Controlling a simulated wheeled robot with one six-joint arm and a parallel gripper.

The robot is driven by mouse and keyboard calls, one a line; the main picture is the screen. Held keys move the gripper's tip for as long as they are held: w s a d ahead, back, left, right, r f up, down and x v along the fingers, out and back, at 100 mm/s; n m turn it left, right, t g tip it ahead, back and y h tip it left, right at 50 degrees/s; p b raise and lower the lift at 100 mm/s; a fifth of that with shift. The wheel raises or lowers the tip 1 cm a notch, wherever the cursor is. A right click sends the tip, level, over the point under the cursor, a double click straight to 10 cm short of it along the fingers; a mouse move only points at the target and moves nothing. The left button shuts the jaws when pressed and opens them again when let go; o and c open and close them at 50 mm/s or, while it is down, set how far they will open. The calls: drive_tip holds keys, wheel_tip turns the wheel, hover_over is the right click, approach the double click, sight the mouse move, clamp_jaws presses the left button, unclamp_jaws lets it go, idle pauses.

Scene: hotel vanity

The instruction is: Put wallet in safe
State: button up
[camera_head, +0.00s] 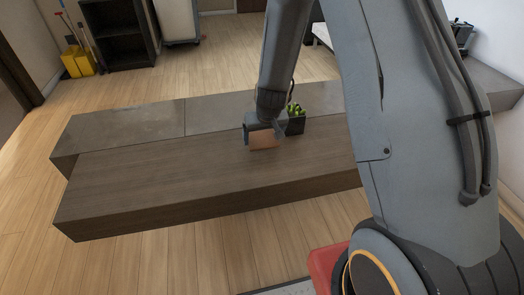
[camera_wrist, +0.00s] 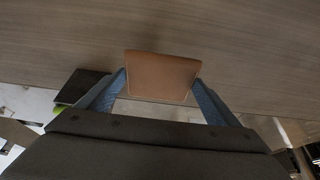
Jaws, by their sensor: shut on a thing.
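The wallet (camera_wrist: 160,75) is a tan-brown flat piece between the two fingers of my gripper (camera_wrist: 160,92) in the wrist view. My gripper is shut on it, with a finger at each side edge. In the head view the wallet (camera_head: 263,140) shows below my gripper (camera_head: 262,130), over the wooden vanity top. I cannot tell whether the wallet touches the top or is just above it. I see no safe in either view.
A dark square pot (camera_head: 296,123) with a green plant stands just right of my gripper. The brown vanity top (camera_head: 140,185) is clear to the left. A grey slab (camera_head: 125,128) runs along its back. Yellow buckets (camera_head: 78,62) and a dark shelf (camera_head: 120,35) stand far left.

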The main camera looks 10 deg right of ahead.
sight(263, 154)
drive_tip(key=shift+f, duration=2.45)
drive_tip(key=shift+f, duration=0.1)
drive_tip(key=o, duration=0.7)
drive_tip(key=shift+f, duration=0.1)
drive_tip(key=shift+o, duration=1.4)
